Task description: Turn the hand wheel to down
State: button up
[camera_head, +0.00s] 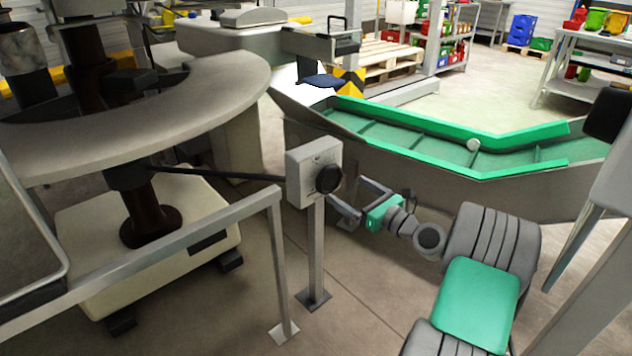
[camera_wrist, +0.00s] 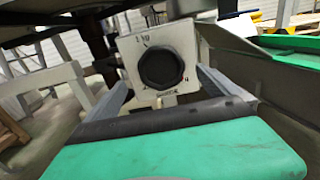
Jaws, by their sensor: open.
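The hand wheel is a dark, many-sided knob (camera_head: 329,179) on the front of a light grey box (camera_head: 305,166), which stands on a thin metal post. In the wrist view the knob (camera_wrist: 161,68) faces me in the upper middle, on the pale box face (camera_wrist: 190,46) with small dark markings above it. My gripper (camera_head: 354,198) is open, in front of the box and a little to the right of the knob. In the wrist view its two grey fingers (camera_wrist: 160,85) stand to the left and right of the box, apart from each other. Whether they touch anything cannot be told.
A metal railing (camera_head: 150,250) stands left of the post. A large round grey ring table (camera_head: 200,105) is behind it. A green-edged conveyor (camera_head: 450,125) runs behind my gripper to the right. The floor (camera_head: 365,300) near the post is clear.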

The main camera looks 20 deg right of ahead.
aim_at(331, 181)
jog(key=b+x, duration=0.2)
jog(key=x, duration=0.5)
jog(key=shift+w+f+b, duration=0.1)
jog(key=shift+w+b, duration=0.1)
jog(key=shift+b, duration=0.1)
jog(key=shift+c, duration=0.3)
jog(key=shift+a, duration=0.1)
jog(key=c, duration=1.2)
jog(key=shift+a, duration=0.2)
